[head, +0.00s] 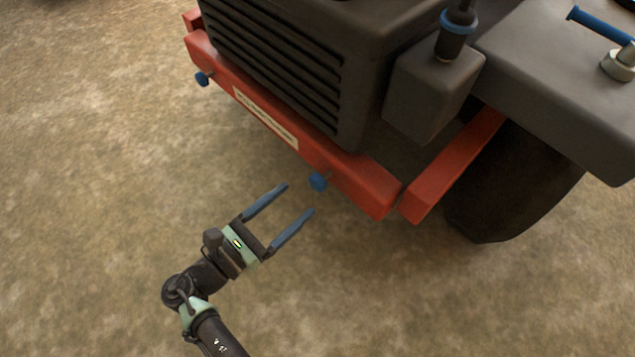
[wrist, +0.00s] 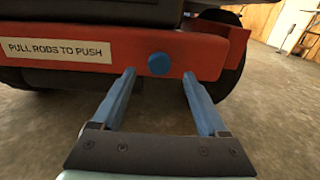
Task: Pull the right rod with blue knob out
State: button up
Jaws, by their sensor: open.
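The right rod's blue knob (head: 318,181) sticks out from the red bumper (head: 362,187) near its right end. It also shows in the wrist view (wrist: 159,64), between and beyond my fingertips. My gripper (head: 300,199) is open and empty, its two blue fingers pointing at the knob from a short distance, apart from it. In the wrist view my gripper (wrist: 158,73) has one finger on each side of the knob. A second blue knob (head: 202,79) is at the bumper's left end. The rod behind the right knob is mostly hidden.
The machine's dark grilled body (head: 275,75) rises above the bumper. A label (wrist: 56,50) reading "PULL RODS TO PUSH" is left of the right knob. A black tire (head: 515,190) stands at the right. The floor (head: 100,200) around my arm is clear.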

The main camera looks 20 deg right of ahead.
aim_at(314, 185)
jog(key=b+x, duration=0.2)
jog(key=x, duration=0.4)
jog(key=shift+d+f, duration=0.15)
jog(key=shift+w+d+b, duration=0.25)
jog(key=shift+d+b, duration=0.15)
jog(key=shift+d, duration=0.2)
grip_shut()
dwell(0.7)
